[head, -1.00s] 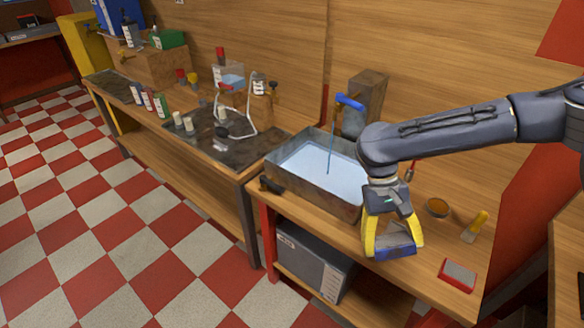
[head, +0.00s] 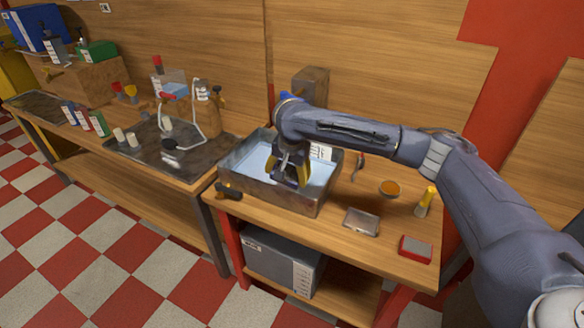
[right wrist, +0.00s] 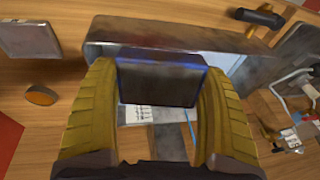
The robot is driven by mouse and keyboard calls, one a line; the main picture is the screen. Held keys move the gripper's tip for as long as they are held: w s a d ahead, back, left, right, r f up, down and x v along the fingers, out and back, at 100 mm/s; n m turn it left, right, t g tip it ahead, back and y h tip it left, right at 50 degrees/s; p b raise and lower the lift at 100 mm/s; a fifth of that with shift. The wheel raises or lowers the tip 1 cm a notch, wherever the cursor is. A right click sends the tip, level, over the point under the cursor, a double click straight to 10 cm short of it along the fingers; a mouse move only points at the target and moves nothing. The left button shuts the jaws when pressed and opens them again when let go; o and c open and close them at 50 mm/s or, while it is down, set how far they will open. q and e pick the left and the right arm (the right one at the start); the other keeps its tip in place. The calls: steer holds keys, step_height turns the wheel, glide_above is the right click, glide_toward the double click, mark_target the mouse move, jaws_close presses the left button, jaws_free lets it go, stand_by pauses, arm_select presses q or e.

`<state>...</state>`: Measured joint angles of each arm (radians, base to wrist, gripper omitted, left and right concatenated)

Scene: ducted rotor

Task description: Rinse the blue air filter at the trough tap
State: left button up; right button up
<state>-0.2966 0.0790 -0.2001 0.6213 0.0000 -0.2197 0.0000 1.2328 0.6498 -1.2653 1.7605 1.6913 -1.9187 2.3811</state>
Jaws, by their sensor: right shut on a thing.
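My right gripper (head: 288,174) has its yellow fingers shut on the blue air filter (head: 285,181), a dark blue block. In the right wrist view the filter (right wrist: 160,84) sits squarely between both fingers. The gripper is over the metal trough (head: 298,202), which holds pale blue water (head: 318,174). I cannot tell whether the filter touches the water. The blue tap handle (head: 288,98) shows only in part behind my arm. A thin blue stream (right wrist: 190,128) shows just beyond the filter in the right wrist view. My left gripper is not in view.
A grey metal box (head: 361,221), a red-edged block (head: 416,248), an orange dish (head: 389,188) and a yellow-handled brush (head: 426,200) stand right of the trough. A black fitting (head: 229,191) is at its left. The left bench holds bottles and glassware.

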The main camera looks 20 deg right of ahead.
mark_target(292, 166)
steer(key=shift+w+d+r+m+t, duration=0.15)
steer(key=shift+w+d+m+t, duration=0.3)
steer(key=shift+w+d, duration=0.35)
steer(key=shift+w+d+m+h, duration=0.25)
steer(key=shift+w+d+h, duration=0.05)
steer(key=shift+w, duration=0.05)
steer(key=w+d+f, duration=0.1)
steer(key=w, duration=0.5)
steer(key=w+d+f, duration=0.1)
steer(key=w+d, duration=0.1)
steer(key=w, duration=0.4)
steer(key=shift+w+d+f, duration=0.3)
steer(key=shift+w+f, duration=0.05)
steer(key=shift+w, duration=0.05)
steer(key=shift+d, duration=0.35)
steer(key=shift+s+d, duration=0.15)
steer(key=shift+d, duration=0.1)
steer(key=shift+a, duration=0.25)
stand_by(0.3)
steer(key=shift+w+a, duration=0.2)
steer(key=shift+a, duration=0.1)
steer(key=shift+d, duration=0.25)
